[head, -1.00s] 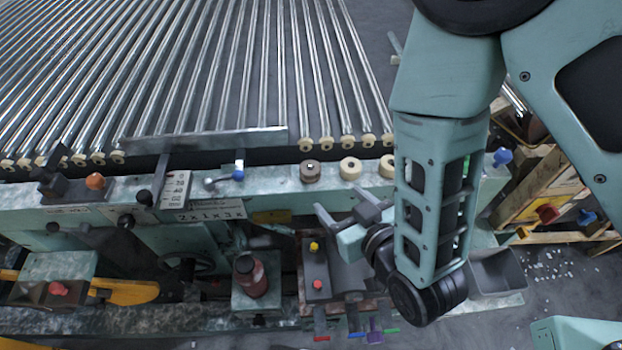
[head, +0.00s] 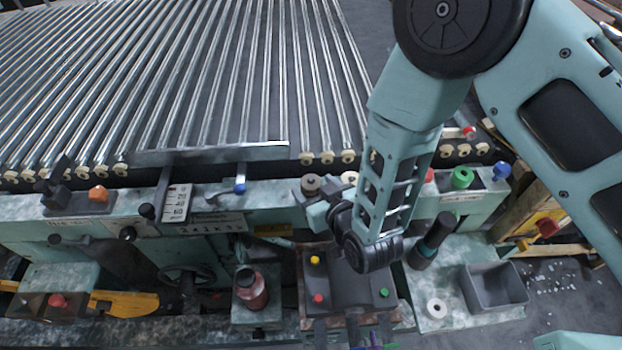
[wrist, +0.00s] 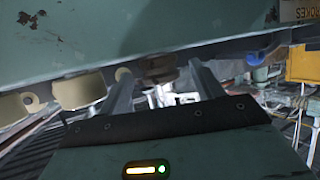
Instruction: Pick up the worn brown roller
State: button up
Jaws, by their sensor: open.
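The worn brown roller (head: 311,183) stands on the front ledge of the teal machine, at the left end of a short row of rollers. My gripper (head: 313,197) is open right by it, on the near side in the head view. In the wrist view the brown roller (wrist: 158,68) shows between and beyond the two fingers of my gripper (wrist: 160,78). Its shape is partly dark and cut off there. Whether the fingers touch it I cannot tell.
A cream roller (head: 349,178) stands just right of the brown one, partly behind my arm. Two cream rollers (wrist: 80,90) show left of the fingers in the wrist view. A blue-tipped lever (head: 239,188) lies to the left. A grey bin (head: 495,288) sits at right.

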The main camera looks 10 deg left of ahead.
jog(key=shift+w+a+f, duration=0.2)
jog(key=shift+w+a, duration=0.05)
jog(key=shift+w, duration=0.15)
jog(key=c, duration=1.1)
jog(key=shift+o, duration=0.2)
jog(key=shift+r, duration=0.15)
